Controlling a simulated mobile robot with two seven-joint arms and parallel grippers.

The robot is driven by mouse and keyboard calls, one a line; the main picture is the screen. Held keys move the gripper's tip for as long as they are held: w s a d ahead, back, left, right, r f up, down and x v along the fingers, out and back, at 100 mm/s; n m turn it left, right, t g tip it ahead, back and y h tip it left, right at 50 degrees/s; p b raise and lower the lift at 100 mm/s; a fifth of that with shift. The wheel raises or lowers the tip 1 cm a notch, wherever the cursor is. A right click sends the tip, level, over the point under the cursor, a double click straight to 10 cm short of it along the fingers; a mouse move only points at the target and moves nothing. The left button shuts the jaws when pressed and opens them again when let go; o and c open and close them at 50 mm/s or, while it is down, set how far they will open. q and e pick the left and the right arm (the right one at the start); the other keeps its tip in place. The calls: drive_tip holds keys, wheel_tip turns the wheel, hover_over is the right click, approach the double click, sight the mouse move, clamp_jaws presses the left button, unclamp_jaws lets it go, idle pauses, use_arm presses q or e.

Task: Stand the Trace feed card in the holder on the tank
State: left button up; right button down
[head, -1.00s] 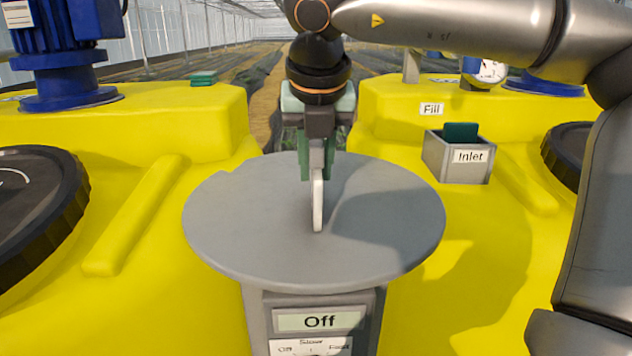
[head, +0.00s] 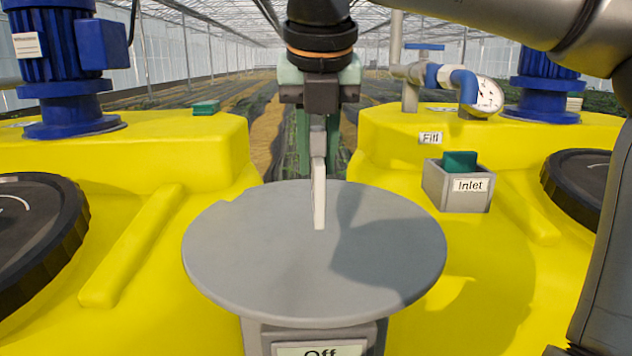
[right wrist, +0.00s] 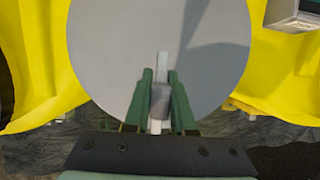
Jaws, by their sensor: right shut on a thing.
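My right gripper (head: 318,160) points down, shut on a thin pale card (head: 319,195) seen edge-on. The card hangs upright over the round grey table top; I cannot tell whether its lower edge touches. No writing on it can be read. In the right wrist view, the right gripper (right wrist: 160,100) has its green fingers on either side of a grey piece (right wrist: 159,101) and the pale strip (right wrist: 162,68). A grey open box (head: 437,186) labelled "Inlet" stands on the right yellow tank (head: 500,250), with a green piece (head: 459,161) standing in it. My left gripper is out of view.
The round grey top (head: 270,260) stands between the tanks and is otherwise bare. The left yellow tank (head: 150,160) carries a black lid (head: 40,225), a blue motor (head: 60,60) and a small green block (head: 206,107). A gauge (head: 488,95) and pipes stand behind the box.

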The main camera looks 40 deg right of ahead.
drive_tip(key=s+a+r+p, duration=0.1)
drive_tip(key=s+a+r, duration=0.5)
drive_tip(key=s+a, duration=0.1)
drive_tip(key=shift+s+r, duration=0.15)
drive_tip(key=shift+s, duration=0.5)
drive_tip(key=shift+a, duration=0.1)
